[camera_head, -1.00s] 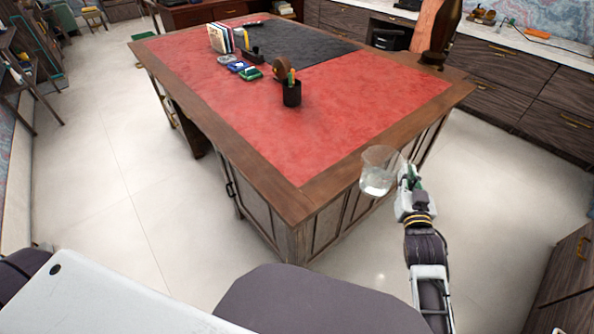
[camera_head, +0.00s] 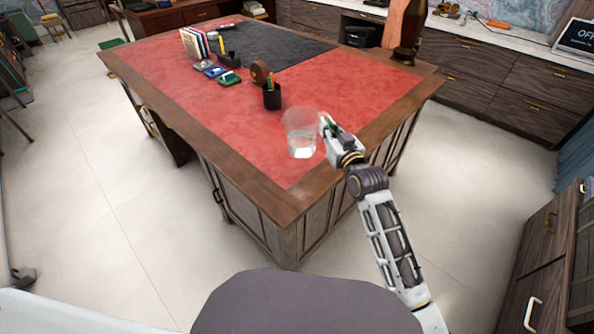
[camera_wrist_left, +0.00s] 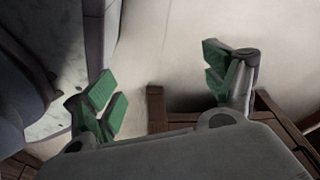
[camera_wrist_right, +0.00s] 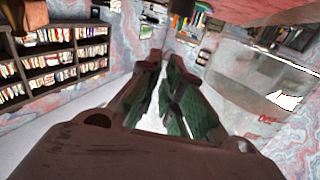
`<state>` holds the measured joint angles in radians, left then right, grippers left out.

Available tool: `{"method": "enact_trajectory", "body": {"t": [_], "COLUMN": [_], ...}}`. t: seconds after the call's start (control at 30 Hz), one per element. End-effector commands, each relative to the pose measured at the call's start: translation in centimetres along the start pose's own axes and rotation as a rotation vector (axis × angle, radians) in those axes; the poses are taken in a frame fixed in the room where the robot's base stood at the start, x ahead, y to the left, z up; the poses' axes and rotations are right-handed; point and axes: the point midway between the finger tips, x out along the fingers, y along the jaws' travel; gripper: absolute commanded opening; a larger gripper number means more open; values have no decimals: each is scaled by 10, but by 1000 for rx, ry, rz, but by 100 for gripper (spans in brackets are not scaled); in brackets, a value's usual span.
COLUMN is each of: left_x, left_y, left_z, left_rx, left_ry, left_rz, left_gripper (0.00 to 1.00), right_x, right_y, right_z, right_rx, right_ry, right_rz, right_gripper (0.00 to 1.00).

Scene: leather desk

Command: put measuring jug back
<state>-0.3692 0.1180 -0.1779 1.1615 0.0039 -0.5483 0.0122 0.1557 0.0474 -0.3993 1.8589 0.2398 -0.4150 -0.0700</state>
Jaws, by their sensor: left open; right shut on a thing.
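The clear measuring jug (camera_head: 301,134) appears in the head view over the right part of the red desk top, upright with some clear liquid or a pale base low in it. My right gripper (camera_head: 327,124) is at the jug's right side and is shut on it. In the right wrist view the jug (camera_wrist_right: 262,82) is at the right, beside the green-padded fingers (camera_wrist_right: 180,95); the exact grip point is hard to see. My left gripper (camera_wrist_left: 165,90) is open and empty in the left wrist view. It is not seen in the head view.
Drawer cabinets (camera_head: 500,80) line the back right.

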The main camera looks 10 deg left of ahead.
Motion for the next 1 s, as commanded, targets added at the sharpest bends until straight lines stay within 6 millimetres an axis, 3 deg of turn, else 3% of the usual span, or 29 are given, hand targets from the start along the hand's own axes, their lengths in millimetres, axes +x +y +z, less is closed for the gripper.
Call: {"method": "enact_trajectory", "body": {"t": [0.57, 1.0], "left_x": [2, -10], "left_y": [-1, 8], "left_z": [4, -14], "left_rx": [0, -1], "left_ry": [-1, -14], "left_rz": [-1, 11], "left_gripper": [85, 85], "right_x": [5, 5], "right_y": [-5, -2], "right_z": [-4, 45], "right_rx": [1, 1], "right_ry": [2, 0], "right_rz": [-18, -17], "right_gripper": [0, 0]}}
